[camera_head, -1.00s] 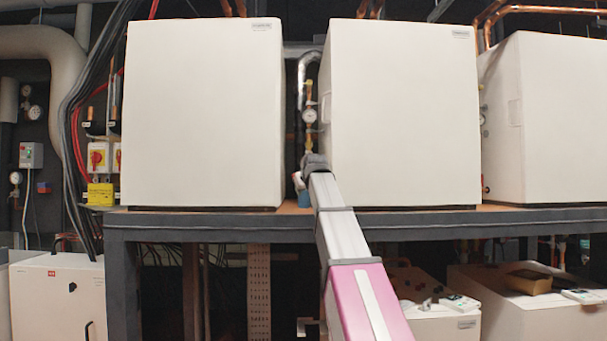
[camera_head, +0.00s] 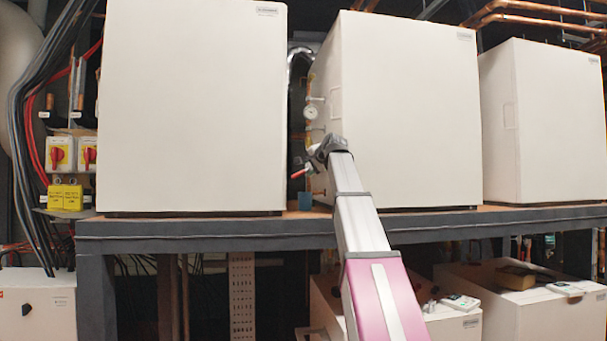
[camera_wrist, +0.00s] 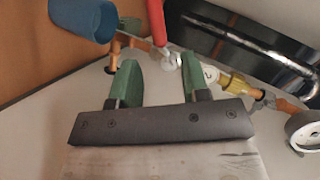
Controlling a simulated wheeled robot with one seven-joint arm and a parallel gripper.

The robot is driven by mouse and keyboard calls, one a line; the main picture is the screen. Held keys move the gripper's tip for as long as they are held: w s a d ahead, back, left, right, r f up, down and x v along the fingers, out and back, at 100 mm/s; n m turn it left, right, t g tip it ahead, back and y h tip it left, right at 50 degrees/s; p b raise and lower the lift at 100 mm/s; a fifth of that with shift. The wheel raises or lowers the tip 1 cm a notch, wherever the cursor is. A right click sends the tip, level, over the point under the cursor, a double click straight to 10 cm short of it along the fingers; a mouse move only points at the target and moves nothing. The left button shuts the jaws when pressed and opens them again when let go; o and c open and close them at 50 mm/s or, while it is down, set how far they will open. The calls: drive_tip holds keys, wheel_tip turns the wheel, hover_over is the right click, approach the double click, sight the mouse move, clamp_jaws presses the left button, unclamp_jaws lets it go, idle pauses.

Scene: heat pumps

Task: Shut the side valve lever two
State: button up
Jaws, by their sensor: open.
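The red valve lever (camera_head: 299,173) sticks out in the gap between the left and middle white units. In the wrist view the red lever (camera_wrist: 157,22) points up the picture from a silver pivot, just beyond my fingertips and roughly between their lines. My gripper (camera_wrist: 160,60) has two green fingers apart with nothing held between them. In the head view my gripper (camera_head: 316,157) is at the gap, close to the lever; its fingers are hard to make out there. A small round tag (camera_wrist: 210,73) hangs beside the right finger, its mark unclear.
A blue cup-like part (camera_wrist: 85,20) is left of the lever. Copper and brass pipe fittings (camera_wrist: 240,88) and a round gauge (camera_wrist: 303,130) lie to the right. The left unit (camera_head: 190,110) and middle unit (camera_head: 405,110) bound the narrow gap above the grey bench edge (camera_head: 200,235).

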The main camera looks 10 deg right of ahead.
sight(305, 171)
drive_tip(key=x, duration=0.6)
drive_tip(key=shift+w, duration=0.1)
clamp_jaws()
